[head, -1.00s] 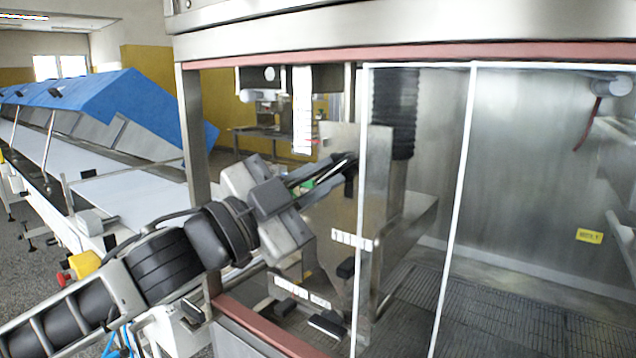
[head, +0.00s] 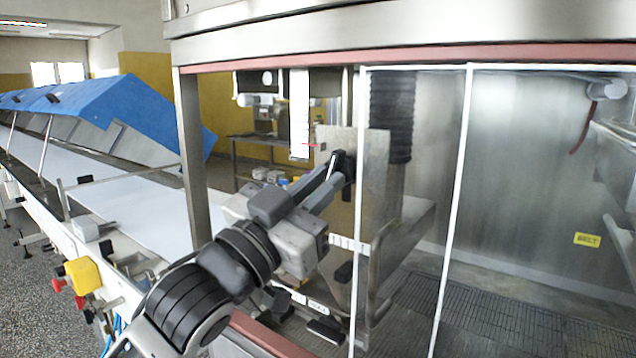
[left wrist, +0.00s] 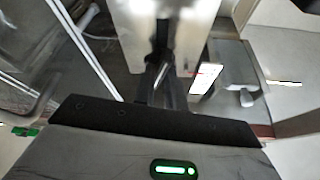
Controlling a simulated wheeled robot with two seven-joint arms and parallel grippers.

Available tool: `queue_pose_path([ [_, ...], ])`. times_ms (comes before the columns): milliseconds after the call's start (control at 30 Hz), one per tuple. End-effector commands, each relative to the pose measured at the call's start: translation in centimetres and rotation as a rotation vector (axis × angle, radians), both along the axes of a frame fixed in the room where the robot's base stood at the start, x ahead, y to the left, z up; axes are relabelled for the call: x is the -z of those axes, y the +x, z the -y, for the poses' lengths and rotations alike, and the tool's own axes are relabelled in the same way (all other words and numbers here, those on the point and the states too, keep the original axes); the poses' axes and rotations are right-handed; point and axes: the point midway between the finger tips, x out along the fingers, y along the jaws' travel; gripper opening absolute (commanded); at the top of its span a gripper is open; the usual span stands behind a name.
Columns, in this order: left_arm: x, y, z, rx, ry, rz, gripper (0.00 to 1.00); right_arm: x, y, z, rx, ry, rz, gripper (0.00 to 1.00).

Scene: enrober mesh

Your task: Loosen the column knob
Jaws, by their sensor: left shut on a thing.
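The black column knob (head: 347,161) sits at the upper part of a metal plate on the column (head: 374,180), inside the machine opening. My left gripper (head: 336,170) reaches in from the lower left and its jaws are shut on the knob, partly hiding it. In the left wrist view, the narrow fingers (left wrist: 160,80) meet a dark shape in front of the bright metal plate (left wrist: 190,25). The exact contact is too dark and small to tell. My right gripper is in neither view.
A steel post (head: 190,150) stands left of the opening, with a red-edged sill (head: 265,335) below. A white conveyor belt (head: 130,195) with blue covers (head: 110,105) runs at left.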

Motion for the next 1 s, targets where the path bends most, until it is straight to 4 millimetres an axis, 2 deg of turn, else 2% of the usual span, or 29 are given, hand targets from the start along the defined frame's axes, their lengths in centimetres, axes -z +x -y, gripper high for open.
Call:
queue_pose_path([
  [600,-0.23,-0.19,0.16,0.001,-0.175,-0.121,0.00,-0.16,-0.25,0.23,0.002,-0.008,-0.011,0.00],
  [1000,-0.20,-0.20,0.16,0.001,-0.192,-0.132,0.00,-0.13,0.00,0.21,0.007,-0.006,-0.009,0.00],
])
